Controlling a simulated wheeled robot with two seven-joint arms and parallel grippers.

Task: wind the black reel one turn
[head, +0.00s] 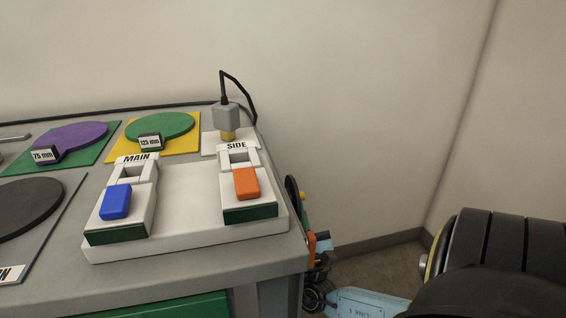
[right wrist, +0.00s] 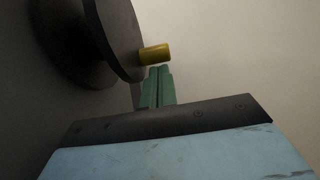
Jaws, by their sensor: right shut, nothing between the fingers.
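The black reel (right wrist: 125,38) fills the upper left of the right wrist view, with a short yellow handle (right wrist: 155,54) sticking out from its face. In the head view the reel (head: 291,188) shows edge-on at the right side of the cart, with the handle (head: 303,196) as a small yellow spot. My right gripper (right wrist: 159,70) has green fingers, closed together and empty. Their tips are just below the handle in the wrist view; I cannot tell whether they touch it. My left gripper is not in view.
The grey cart (head: 273,257) carries a white panel (head: 187,215) with a blue switch (head: 115,202) and an orange switch (head: 246,183). A purple disc (head: 75,137) and a green disc (head: 160,127) lie behind. Bare wall and floor (head: 380,262) lie right of the cart.

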